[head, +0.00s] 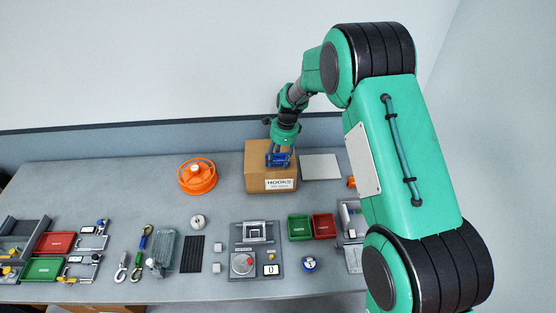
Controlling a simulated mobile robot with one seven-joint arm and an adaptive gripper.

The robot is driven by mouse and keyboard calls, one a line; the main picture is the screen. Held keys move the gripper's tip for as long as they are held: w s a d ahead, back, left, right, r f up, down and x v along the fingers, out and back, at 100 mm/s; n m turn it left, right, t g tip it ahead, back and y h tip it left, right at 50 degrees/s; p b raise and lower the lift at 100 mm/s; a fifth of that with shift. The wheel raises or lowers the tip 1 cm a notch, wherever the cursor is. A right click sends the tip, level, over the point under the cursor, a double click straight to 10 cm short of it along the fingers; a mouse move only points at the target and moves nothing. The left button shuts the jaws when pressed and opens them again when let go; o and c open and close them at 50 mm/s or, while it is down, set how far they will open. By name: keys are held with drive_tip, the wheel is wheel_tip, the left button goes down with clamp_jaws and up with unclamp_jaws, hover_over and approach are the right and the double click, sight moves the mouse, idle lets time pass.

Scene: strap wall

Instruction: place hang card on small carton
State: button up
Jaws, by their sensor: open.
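The small carton (257,178) is a brown box at the back middle of the table, with a white label reading HOOKS (281,184) on its near face. My gripper (279,163) has blue fingers and is over the carton, pointing down. It is open, and its fingers hide part of the carton's top. I cannot tell whether the fingers touch the carton. I cannot clearly make out a hang card; anything small beneath the fingers is hidden.
A white flat square (321,167) lies right of the carton. An orange reel (197,176) is to its left. Green (299,227) and red (323,226) trays, a grey fixture (255,234) and a black mat (194,254) are nearer. The back left table is clear.

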sight(283, 155)
drive_tip(key=r, duration=0.4)
drive_tip(key=d+r, duration=0.1)
drive_tip(key=r, duration=0.6)
drive_tip(key=shift+d+r, duration=0.4)
drive_tip(key=shift+r, duration=0.1)
drive_tip(key=shift+r, duration=0.1)
drive_tip(key=s+d+r+n+t, duration=0.1)
drive_tip(key=s+d+r+n, duration=0.35)
drive_tip(key=s+r, duration=0.6)
drive_tip(key=s+d+r+n+t, duration=0.2)
drive_tip(key=s+d+r+n, duration=0.25)
drive_tip(key=s+r, duration=0.65)
drive_tip(key=s+d+r+n+t+h, duration=0.1)
drive_tip(key=s+n, duration=0.3)
drive_tip(key=s, duration=0.8)
drive_tip(key=s+d+r+n+t, duration=0.1)
drive_tip(key=s+d+n, duration=0.2)
drive_tip(key=s, duration=0.9)
drive_tip(key=shift+d+r+n+t+h, duration=0.3)
drive_tip(key=shift+d+r+n+h, duration=0.1)
drive_tip(key=shift+n, duration=0.7)
